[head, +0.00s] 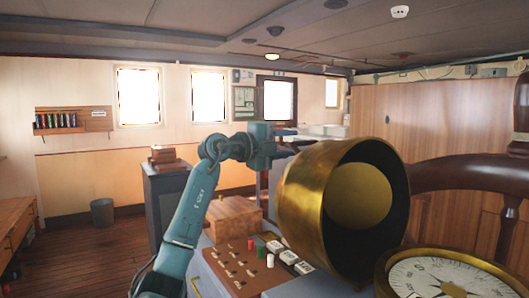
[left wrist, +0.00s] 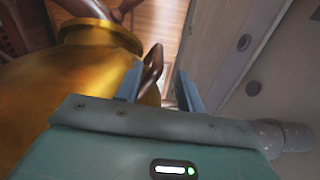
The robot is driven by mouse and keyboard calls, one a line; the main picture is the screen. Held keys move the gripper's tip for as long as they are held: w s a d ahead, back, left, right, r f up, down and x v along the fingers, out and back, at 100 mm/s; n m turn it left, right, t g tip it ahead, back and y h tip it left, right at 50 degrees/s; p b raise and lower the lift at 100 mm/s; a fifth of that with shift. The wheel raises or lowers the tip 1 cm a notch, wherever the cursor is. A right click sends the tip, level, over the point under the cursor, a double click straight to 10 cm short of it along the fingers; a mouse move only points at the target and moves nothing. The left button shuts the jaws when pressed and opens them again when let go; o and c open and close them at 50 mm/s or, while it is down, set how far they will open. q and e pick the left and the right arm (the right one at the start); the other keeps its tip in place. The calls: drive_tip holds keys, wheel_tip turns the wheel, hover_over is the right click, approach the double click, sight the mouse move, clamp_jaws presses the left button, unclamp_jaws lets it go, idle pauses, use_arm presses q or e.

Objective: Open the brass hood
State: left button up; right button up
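The brass hood (head: 300,200) is a large, rounded brass shell in the middle of the head view. Its dark round mouth faces right and toward me, with a brass disc inside. My left gripper (head: 290,138) is at the hood's upper far left side, and its fingertips are partly hidden behind the hood. In the left wrist view the hood (left wrist: 65,95) fills the left side. The left fingers (left wrist: 160,88) stand apart, with a dark, thin, curved piece (left wrist: 152,68) showing between them. I cannot tell whether they touch it. My right gripper is not in view.
A console panel (head: 228,270) with small switches and coloured knobs lies below the hood. A round white dial (head: 440,280) is at the lower right. A dark wooden ship's wheel (head: 465,172) stands at the right. A wooden box (head: 233,215) sits left of the hood. Open floor (head: 95,250) lies at left.

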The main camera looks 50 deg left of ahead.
use_arm(q)
drive_tip(key=s+b, duration=0.3)
drive_tip(key=s, duration=0.6)
drive_tip(key=shift+a, duration=0.35)
